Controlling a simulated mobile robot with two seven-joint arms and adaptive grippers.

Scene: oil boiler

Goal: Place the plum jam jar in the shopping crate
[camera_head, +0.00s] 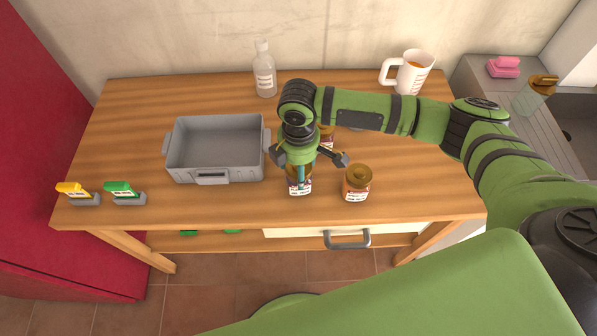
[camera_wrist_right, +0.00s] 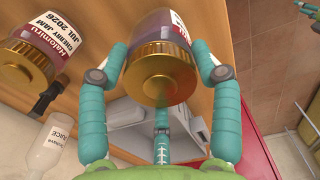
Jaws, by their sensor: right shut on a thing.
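A dark purple jam jar (camera_wrist_right: 157,30) with a gold lid is between the teal fingers of my right gripper (camera_wrist_right: 160,82), which is shut on it. Its label is turned away in the wrist view, so the name cannot be read. In the head view the held jar (camera_head: 299,187) is upright under my right gripper (camera_head: 300,172), near the table's front; I cannot tell whether it touches the table. The grey, empty shopping crate (camera_head: 214,172) stands just left of it, and also shows behind the fingers in the wrist view (camera_wrist_right: 128,118). My left gripper is not in view.
An amber jar (camera_head: 356,184) stands right of the held jar. A cherry jam jar (camera_wrist_right: 38,45) shows in the wrist view. A bottle (camera_head: 264,72) and a measuring jug (camera_head: 408,74) stand at the back. Yellow (camera_head: 75,190) and green (camera_head: 121,189) items sit front left.

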